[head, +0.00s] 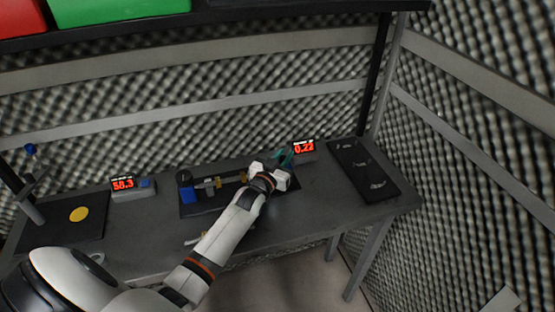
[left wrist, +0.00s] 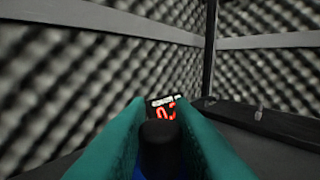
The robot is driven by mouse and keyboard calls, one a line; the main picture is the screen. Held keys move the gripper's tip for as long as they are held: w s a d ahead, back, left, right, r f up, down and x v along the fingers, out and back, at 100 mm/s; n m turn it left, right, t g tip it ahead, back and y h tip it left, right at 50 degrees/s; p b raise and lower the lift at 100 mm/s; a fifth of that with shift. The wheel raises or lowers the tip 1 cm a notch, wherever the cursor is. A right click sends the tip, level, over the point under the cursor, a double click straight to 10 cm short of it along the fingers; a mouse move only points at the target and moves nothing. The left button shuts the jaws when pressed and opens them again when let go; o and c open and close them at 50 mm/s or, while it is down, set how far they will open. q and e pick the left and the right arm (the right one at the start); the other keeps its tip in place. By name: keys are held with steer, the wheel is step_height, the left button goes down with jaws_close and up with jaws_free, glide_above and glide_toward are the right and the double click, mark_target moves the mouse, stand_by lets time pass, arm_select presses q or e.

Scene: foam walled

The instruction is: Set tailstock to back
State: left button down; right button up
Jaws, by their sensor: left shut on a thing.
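The dark bench device (head: 187,207) stands on the table, with a blue block (head: 188,195) at its left end and brass-coloured parts along its middle. My left gripper (head: 283,160) is over its right end and hides much of it. In the left wrist view, the teal fingers of the left gripper (left wrist: 157,130) are shut on a dark rounded part (left wrist: 158,134) with blue below it, likely the tailstock. Its full shape is hidden by the fingers. My right gripper is not in view.
A red-digit display (head: 304,149) stands just behind the left gripper; another display (head: 131,188) stands at the left. A black tray (head: 362,172) lies at the right end of the table (head: 320,205). A dark mat (head: 85,228) with a yellow disc lies far left. Foam walls enclose the back.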

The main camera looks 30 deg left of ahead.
arm_select(q)
steer(key=c, duration=1.6)
jaws_free()
steer(key=shift+w+d+r, duration=0.1)
steer(key=o, duration=0.3)
steer(key=shift+w+d, duration=0.15)
steer(key=shift+s, duration=0.55)
steer(key=s, duration=0.7)
steer(key=s+d+b, duration=0.1)
steer(key=s, duration=0.3)
